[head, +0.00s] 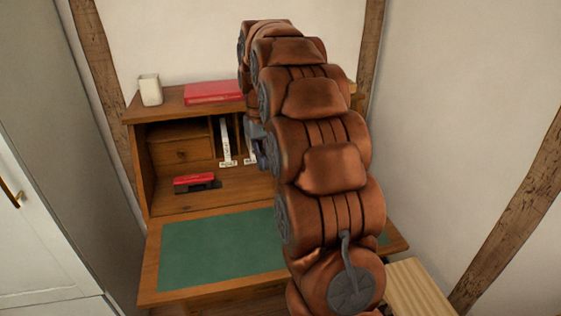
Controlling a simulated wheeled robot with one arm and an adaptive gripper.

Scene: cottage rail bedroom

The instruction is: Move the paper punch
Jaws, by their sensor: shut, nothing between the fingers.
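The paper punch (197,183), red on top with a dark base, appears to be the small item lying in the open desk, just behind the green writing surface. My gripper (261,152) shows only in part, grey, at the left edge of my brown arm. It is to the right of the punch, apart from it and higher in the picture, in front of the desk's upright slots. The gripper is shut and empty. My arm hides most of it and the desk's right part.
The wooden desk (153,278) has its green-topped flap (220,250) down and clear at left. A red book or box (213,93) and a white cup (150,90) stand on top. A pale wooden seat (425,290) is at lower right.

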